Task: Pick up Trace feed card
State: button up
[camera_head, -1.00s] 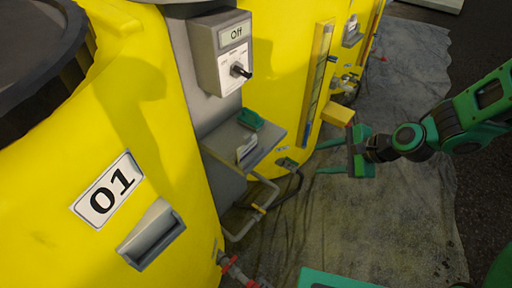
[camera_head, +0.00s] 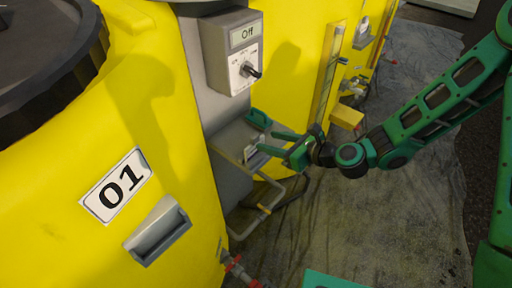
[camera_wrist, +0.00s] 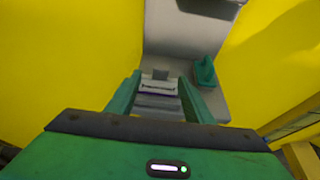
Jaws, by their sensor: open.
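A small pale card-like piece, which I take for the Trace feed card (camera_wrist: 158,86), stands in a grey holder on the grey shelf. The wrist view shows it between and just beyond my fingertips. In the head view my gripper (camera_head: 265,140) reaches over the shelf from the right and partly hides the card. My gripper (camera_wrist: 160,79) is open, one finger on each side of the card's line. I cannot tell whether either finger touches it.
A green object (camera_head: 258,117) lies on the shelf (camera_wrist: 214,103), close beyond my right finger in the wrist view. A grey switch box (camera_head: 233,55) reading "Off" hangs above. Yellow tanks (camera_head: 150,90) flank the shelf. Bent pipes (camera_head: 262,207) run below it.

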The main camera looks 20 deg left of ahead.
aim_at(257, 137)
jog(key=shift+x, duration=2.7)
jog(key=shift+w+d, duration=0.1)
jog(key=shift+w, duration=0.1)
grip_shut()
